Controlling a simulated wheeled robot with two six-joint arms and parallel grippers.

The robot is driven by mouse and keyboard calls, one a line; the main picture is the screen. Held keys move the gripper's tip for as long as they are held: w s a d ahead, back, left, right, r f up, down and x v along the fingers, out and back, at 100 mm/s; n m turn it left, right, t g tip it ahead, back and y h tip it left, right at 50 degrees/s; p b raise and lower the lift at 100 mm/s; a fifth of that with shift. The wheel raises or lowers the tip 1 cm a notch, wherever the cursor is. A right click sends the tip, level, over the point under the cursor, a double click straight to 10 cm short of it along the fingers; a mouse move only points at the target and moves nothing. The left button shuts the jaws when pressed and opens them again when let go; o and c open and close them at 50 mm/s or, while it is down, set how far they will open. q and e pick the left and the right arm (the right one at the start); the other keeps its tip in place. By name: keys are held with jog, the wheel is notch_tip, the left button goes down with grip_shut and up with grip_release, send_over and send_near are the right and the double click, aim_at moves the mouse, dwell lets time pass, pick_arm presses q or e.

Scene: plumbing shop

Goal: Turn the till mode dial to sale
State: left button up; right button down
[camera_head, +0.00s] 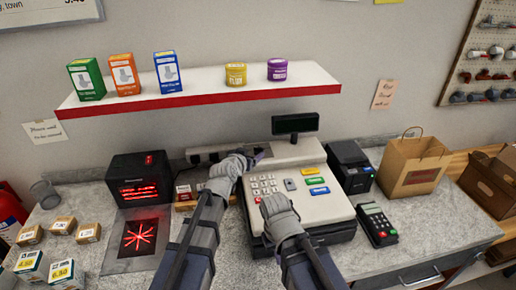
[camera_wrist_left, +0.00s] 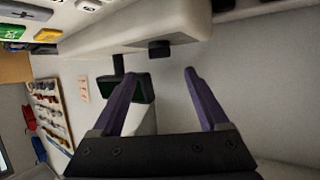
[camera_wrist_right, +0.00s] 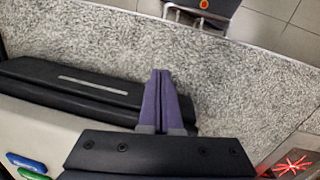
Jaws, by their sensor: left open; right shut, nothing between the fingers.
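The cream till (camera_head: 318,208) stands on the counter, with its keys facing up and a dark customer display (camera_head: 295,124) behind it. A small black knob (camera_wrist_left: 159,49), which looks like the mode dial, sticks out of the till's cream housing in the left wrist view; its setting cannot be read. It is hidden in the head view. My left gripper (camera_head: 262,153) is at the till's back left; in its wrist view the open fingers (camera_wrist_left: 162,74) point towards the knob, apart from it. My right gripper (camera_head: 278,203) is shut and empty over the till's front left; its closed fingers also show in its wrist view (camera_wrist_right: 160,75).
A black scanner (camera_head: 140,180) stands left of the till, with small boxes (camera_head: 88,233) further left. A receipt printer (camera_head: 350,165), card terminal (camera_head: 377,224) and paper bag (camera_head: 414,167) stand to the right. A shelf (camera_head: 205,95) hangs above.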

aim_at(258, 148)
pick_arm(q)
jog(key=b+x, duration=0.2)
jog(key=x, duration=0.6)
jog(key=shift+b, duration=0.35)
pick_arm(e)
notch_tip(258, 148, down, 3)
jog(key=shift+w, duration=0.15)
pick_arm(q)
jog(key=shift+s, duration=0.1)
jog(key=shift+a, duration=0.1)
grip_shut()
